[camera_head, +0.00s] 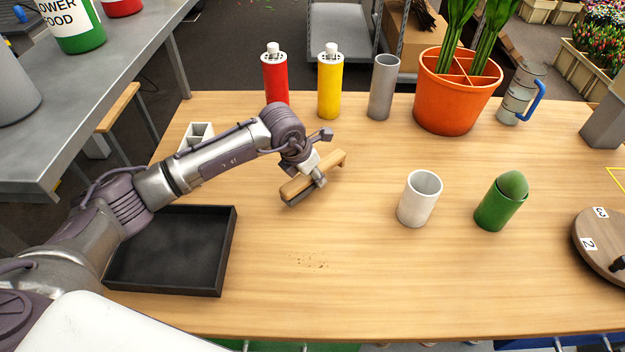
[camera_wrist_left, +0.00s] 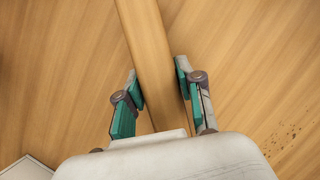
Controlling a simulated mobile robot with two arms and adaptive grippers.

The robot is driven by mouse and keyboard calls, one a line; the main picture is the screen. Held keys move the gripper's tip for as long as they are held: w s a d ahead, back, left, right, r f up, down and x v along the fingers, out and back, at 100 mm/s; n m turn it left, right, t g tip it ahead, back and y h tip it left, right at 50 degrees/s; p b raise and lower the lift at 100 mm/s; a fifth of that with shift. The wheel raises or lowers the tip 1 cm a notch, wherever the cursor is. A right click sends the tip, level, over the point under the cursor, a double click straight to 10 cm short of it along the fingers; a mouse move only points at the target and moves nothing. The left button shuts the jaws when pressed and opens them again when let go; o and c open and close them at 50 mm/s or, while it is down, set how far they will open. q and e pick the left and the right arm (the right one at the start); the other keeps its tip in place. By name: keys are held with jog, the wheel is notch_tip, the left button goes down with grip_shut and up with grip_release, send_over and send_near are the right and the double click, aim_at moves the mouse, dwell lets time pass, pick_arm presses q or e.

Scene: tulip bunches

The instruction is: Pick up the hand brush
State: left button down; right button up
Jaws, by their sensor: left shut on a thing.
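The hand brush (camera_head: 333,163) has a light wooden handle and dark bristles at its lower left end. It is over the middle of the wooden table, tilted from lower left to upper right. My left gripper (camera_head: 319,180) is shut on it; in the left wrist view the brush's wooden body (camera_wrist_left: 147,45) runs between the two green-padded fingers (camera_wrist_left: 160,92). I cannot tell whether the bristles touch the table. My right gripper is not in view.
A black tray (camera_head: 226,255) lies at the left. A white cup (camera_head: 418,203) and a green container (camera_head: 498,207) stand to the right. Red (camera_head: 275,78) and yellow (camera_head: 329,90) bottles, a grey cylinder (camera_head: 382,88) and an orange pot (camera_head: 447,105) stand behind. Crumbs (camera_head: 310,262) lie in front.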

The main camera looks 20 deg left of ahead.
pick_arm(q)
jog(key=shift+r, duration=0.9)
jog(key=s+d+r+b, duration=0.1)
jog(key=d+r+b, duration=0.1)
jog(key=d+r, duration=0.5)
jog(key=shift+s+d, duration=0.35)
jog(key=shift+d, duration=1.95)
jog(key=shift+r, duration=0.1)
